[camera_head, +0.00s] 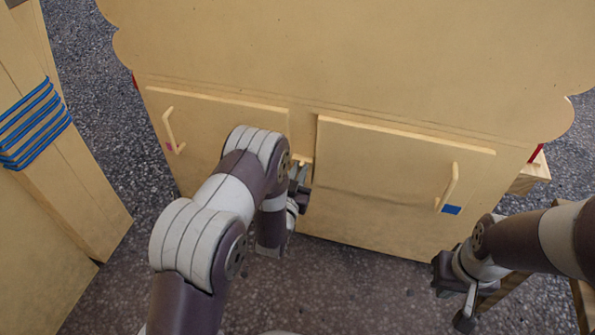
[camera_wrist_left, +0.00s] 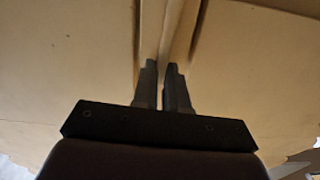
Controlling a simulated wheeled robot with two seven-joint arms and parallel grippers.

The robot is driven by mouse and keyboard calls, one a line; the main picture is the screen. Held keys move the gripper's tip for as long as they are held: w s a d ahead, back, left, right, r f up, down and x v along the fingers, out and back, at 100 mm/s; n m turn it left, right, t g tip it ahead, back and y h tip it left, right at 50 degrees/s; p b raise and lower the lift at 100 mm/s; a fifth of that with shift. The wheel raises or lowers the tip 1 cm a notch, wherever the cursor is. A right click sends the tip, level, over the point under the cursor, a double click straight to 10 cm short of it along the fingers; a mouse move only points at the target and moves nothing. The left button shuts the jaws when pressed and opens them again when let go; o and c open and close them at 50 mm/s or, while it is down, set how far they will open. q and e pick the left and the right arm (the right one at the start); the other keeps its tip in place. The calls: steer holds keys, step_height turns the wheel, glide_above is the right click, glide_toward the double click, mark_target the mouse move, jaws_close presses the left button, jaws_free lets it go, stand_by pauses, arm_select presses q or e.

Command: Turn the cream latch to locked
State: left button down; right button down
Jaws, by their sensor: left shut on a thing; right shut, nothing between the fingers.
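The cream latch (camera_head: 302,158) sits between the two cabinet doors, and only a small part of it shows above my left gripper in the head view. My left gripper (camera_head: 299,176) is at the latch, with its fingers shut on it. In the left wrist view the fingers (camera_wrist_left: 161,80) close on a narrow cream piece (camera_wrist_left: 172,40) in front of the cabinet face. Whether the latch stands locked cannot be told. My right gripper (camera_head: 464,303) is shut and empty, low in front of the right door.
The left door (camera_head: 215,120) has a cream handle (camera_head: 172,132); the right door (camera_head: 390,165) has a handle (camera_head: 450,188) and a blue square (camera_head: 451,210). A wooden panel with blue cord (camera_head: 35,125) stands at left. Speckled floor (camera_head: 330,290) lies open in front.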

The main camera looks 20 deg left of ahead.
mark_target(316, 176)
arm_select(q)
steer(key=d+f+m+p, duration=0.1)
steer(key=m, duration=0.3)
steer(key=d+f+m+p, duration=0.1)
steer(key=m, duration=0.4)
steer(key=d+f+m+p, duration=0.1)
steer(key=m, duration=0.4)
steer(key=shift+s+d+p, duration=0.1)
steer(key=shift+d+p, duration=0.2)
steer(key=shift+p, duration=0.05)
steer(key=shift+f+m, duration=0.3)
steer(key=shift+m, duration=0.5)
steer(key=shift+f+m, duration=0.3)
steer(key=shift+m, duration=0.5)
steer(key=c, duration=1.2)
jaws_free()
steer(key=shift+o, duration=0.2)
steer(key=shift+s, duration=0.1)
